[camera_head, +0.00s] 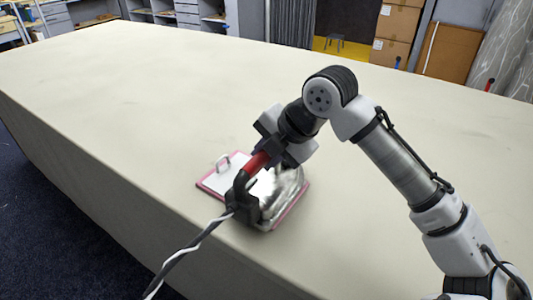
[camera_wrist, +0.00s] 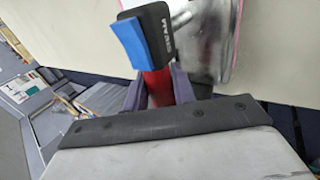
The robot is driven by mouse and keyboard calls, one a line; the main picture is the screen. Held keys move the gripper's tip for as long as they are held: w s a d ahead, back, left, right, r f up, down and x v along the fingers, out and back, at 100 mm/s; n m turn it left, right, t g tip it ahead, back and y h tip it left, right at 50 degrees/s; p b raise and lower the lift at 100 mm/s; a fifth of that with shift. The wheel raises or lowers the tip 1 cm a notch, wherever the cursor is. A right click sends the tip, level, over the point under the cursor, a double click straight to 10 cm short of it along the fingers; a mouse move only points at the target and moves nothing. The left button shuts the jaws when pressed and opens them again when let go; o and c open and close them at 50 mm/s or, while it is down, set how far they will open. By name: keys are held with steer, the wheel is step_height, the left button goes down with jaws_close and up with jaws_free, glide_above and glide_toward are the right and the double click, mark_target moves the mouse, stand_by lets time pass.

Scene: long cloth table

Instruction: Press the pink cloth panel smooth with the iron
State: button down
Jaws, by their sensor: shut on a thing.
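The iron has a red handle (camera_head: 256,163), a black rear end and a shiny metal body (camera_head: 285,187). My gripper (camera_head: 270,150) is shut on the red handle, which also shows between the fingers in the wrist view (camera_wrist: 158,88). The iron is over the right part of the pink cloth panel (camera_head: 204,188), near the table's front edge. I cannot tell whether its sole touches the panel. The panel shows mainly as a pink border; the iron hides much of it. Its pink edge also shows in the wrist view (camera_wrist: 237,38).
A white plate (camera_head: 219,181) with a small metal loop handle lies on the panel's left part. A black-and-white cord (camera_head: 190,250) runs from the iron's rear over the table's front edge. The long cream table (camera_head: 130,90) is otherwise clear. Boxes (camera_head: 395,28) stand beyond it.

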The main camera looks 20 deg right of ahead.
steer(key=shift+f, duration=0.1)
steer(key=shift+w+r+p, duration=0.1)
steer(key=shift+r+p, duration=0.7)
steer(key=shift+r, duration=0.1)
steer(key=shift+r+p, duration=1.95)
steer(key=shift+r, duration=0.75)
steer(key=shift+r+p, duration=2.25)
steer(key=shift+r, duration=0.75)
